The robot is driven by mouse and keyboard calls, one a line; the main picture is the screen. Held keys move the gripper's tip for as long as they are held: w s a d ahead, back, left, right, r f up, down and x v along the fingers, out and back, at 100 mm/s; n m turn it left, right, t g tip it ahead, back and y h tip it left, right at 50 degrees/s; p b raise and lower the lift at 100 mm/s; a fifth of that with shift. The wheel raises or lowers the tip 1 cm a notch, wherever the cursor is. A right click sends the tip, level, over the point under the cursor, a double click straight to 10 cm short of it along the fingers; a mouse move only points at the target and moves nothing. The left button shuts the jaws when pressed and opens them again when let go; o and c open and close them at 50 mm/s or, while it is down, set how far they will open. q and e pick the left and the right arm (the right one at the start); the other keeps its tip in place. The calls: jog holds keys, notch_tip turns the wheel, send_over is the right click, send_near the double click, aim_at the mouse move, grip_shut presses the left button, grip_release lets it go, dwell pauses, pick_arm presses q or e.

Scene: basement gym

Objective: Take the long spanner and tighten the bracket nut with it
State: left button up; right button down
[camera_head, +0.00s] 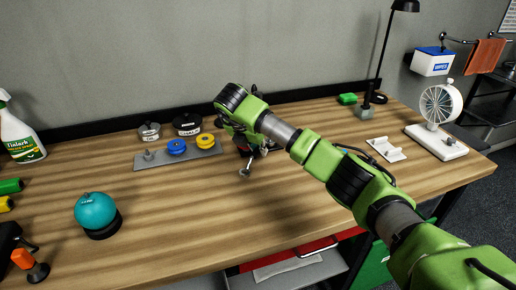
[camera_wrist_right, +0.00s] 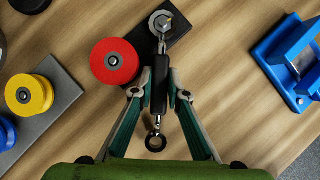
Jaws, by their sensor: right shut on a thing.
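My right gripper (camera_wrist_right: 160,82) is shut on the black middle of the spanner (camera_wrist_right: 157,122), which has metal ring ends. The spanner's far ring lies at the bracket nut (camera_wrist_right: 163,20), on a dark bracket plate (camera_wrist_right: 181,32). I cannot tell whether the ring is fully seated around the nut. The near ring hangs free between the fingers. In the head view my right gripper (camera_head: 246,146) is low over the middle of the bench, and the spanner's free end (camera_head: 244,171) shows below it. The gripper and arm hide most of the bracket there. My left gripper is not in view.
A red disc (camera_wrist_right: 115,62) sits close left of the spanner. A grey plate (camera_head: 150,163) with blue and yellow discs lies left of the gripper. A blue-framed object (camera_wrist_right: 290,60) stands right. A teal ball (camera_head: 95,210) is front left; the bench's front middle is clear.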

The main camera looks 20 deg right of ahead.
jog(key=shift+r+p, duration=0.4)
jog(key=shift+r, duration=0.3)
jog(key=shift+r+p, duration=1.15)
jog(key=shift+r, duration=1.15)
jog(key=shift+f, duration=0.1)
